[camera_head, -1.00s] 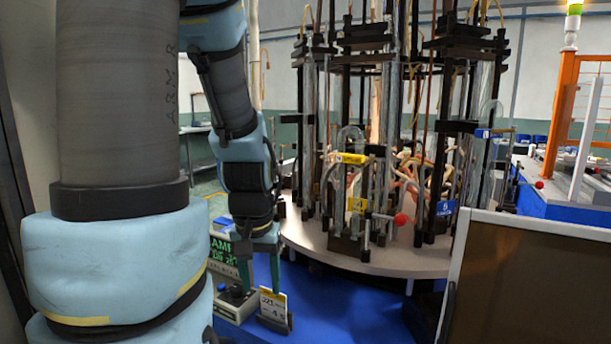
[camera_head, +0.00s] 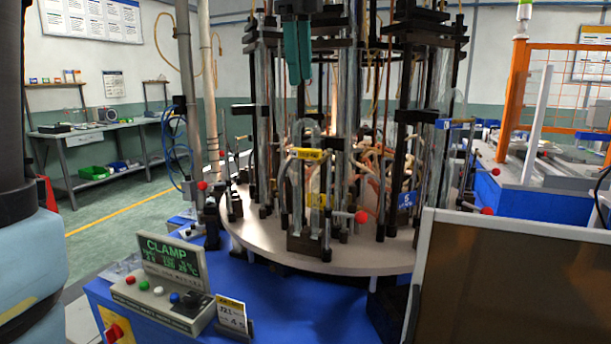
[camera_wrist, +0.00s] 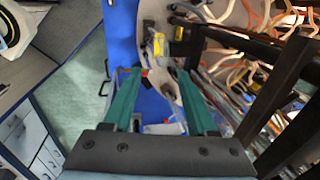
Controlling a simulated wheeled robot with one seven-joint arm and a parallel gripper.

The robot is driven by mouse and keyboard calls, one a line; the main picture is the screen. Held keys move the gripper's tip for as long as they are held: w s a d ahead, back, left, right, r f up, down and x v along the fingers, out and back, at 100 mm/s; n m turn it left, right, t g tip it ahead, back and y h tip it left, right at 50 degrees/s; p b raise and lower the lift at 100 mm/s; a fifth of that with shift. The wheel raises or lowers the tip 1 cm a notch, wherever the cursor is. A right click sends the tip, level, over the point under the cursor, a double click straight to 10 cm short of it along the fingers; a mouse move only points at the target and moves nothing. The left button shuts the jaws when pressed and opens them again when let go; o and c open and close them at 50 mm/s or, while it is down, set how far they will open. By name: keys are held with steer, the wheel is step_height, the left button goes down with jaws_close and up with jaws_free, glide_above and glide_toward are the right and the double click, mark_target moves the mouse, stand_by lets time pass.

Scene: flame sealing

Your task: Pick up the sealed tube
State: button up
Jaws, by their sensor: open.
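My gripper (camera_head: 298,82) hangs at the top of the head view with its green fingers pointing down, above and in front of the rotary fixture. In the wrist view my gripper (camera_wrist: 160,72) has its fingers wide apart, with nothing between them. Clear glass tubing (camera_head: 313,180) with a bent top stands at the front station, beside yellow labels (camera_head: 308,154). My gripper is above it and apart from it. I cannot tell which glass piece is the sealed tube. The yellow-marked station (camera_wrist: 158,52) shows beyond the fingers in the wrist view.
Black posts and tall tubes crowd the round plate (camera_head: 285,250). Red-knobbed levers (camera_head: 361,217) stick out at the front. A CLAMP control box (camera_head: 165,285) stands on the blue base at left. A framed brown panel (camera_head: 505,290) blocks the lower right.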

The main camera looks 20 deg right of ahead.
mark_target(309, 121)
steer(key=f, duration=0.2)
steer(key=d+f+p, duration=0.1)
steer(key=f, duration=0.2)
steer(key=w+d+f, duration=0.1)
steer(key=f, duration=0.2)
steer(key=shift+p, duration=0.3)
steer(key=shift+w+d+f, duration=0.1)
steer(key=shift+w+f, duration=0.05)
steer(key=shift+f, duration=0.4)
jaws_close()
stand_by(0.6)
